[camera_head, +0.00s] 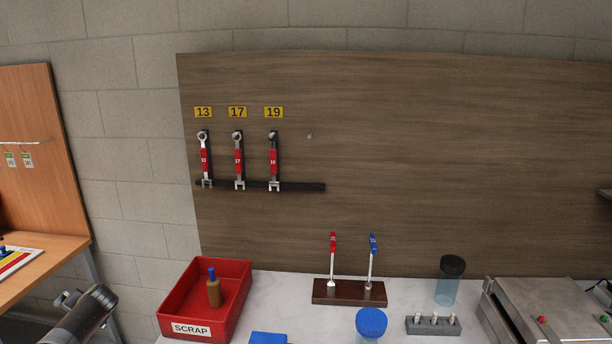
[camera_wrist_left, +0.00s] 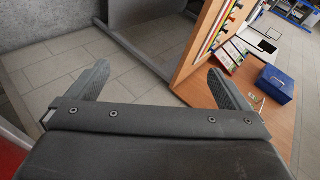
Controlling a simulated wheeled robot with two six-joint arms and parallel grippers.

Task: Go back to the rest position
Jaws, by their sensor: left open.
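My left gripper (camera_wrist_left: 160,86) is open in the left wrist view, its two dark fingers spread wide with nothing between them. It points over the tiled floor, with a wooden bench to the right of it. In the head view, part of my left arm shows at the lower left, left of the red scrap bin (camera_head: 177,300); its fingers cannot be made out there. My right gripper is not in view.
Wrenches (camera_head: 238,160) hang on the wooden back panel (camera_head: 430,150). The white worktop (camera_head: 290,290) holds a wooden stand (camera_head: 349,292), a blue-lidded jar (camera_head: 371,322), a grey block (camera_head: 433,326) and a metal machine (camera_head: 545,300). A blue box (camera_wrist_left: 275,85) sits on the side bench (camera_wrist_left: 200,92).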

